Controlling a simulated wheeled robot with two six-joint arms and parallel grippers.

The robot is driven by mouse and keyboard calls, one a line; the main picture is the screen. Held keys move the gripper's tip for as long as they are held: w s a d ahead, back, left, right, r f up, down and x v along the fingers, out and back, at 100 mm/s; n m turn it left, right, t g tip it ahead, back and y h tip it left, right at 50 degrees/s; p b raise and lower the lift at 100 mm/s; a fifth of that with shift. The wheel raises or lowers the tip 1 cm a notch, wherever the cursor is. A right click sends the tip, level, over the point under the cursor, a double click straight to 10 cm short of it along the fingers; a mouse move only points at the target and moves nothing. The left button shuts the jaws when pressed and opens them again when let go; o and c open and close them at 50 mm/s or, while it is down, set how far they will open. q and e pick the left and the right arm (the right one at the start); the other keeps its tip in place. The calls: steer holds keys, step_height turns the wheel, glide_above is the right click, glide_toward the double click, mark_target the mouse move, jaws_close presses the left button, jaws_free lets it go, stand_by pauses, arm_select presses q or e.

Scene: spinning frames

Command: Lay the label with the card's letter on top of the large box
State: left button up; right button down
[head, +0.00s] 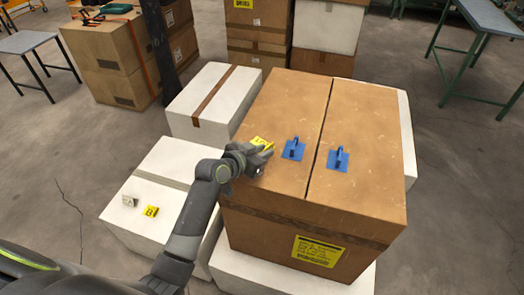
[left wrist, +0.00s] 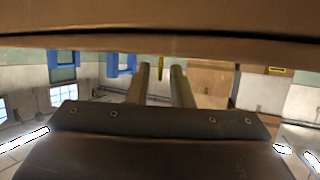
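The large brown cardboard box (head: 290,105) stands in the middle of the head view, a dark seam across its top. My left gripper (head: 263,151) is at the left edge of its top, level with the surface. A yellow label (head: 262,142) with dark marks is at its fingertips; its letter is not readable. In the left wrist view, the fingers (left wrist: 161,82) stand apart, with a thin yellow strip (left wrist: 160,68) between them and a gap on each side. A white label (head: 129,201) and a yellow one (head: 152,211), seemingly marked B, lie on a white box. My right gripper is not in view.
Two blue handled pieces (head: 293,148) (head: 338,158) stand on the box top, right of my gripper. A printed yellow sheet (head: 318,250) is on its front. White boxes (head: 155,180) flank it on the left; stacked cartons (head: 258,45) stand behind.

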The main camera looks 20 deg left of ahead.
arm_select(q)
steer(key=shift+o, duration=0.5)
steer(key=shift+r, duration=0.1)
steer(key=shift+r, duration=0.2)
steer(key=shift+s+a, duration=0.2)
steer(key=shift+s, duration=0.15)
steer(key=b+v, duration=0.1)
steer(key=v, duration=1)
steer(key=shift+s, duration=0.1)
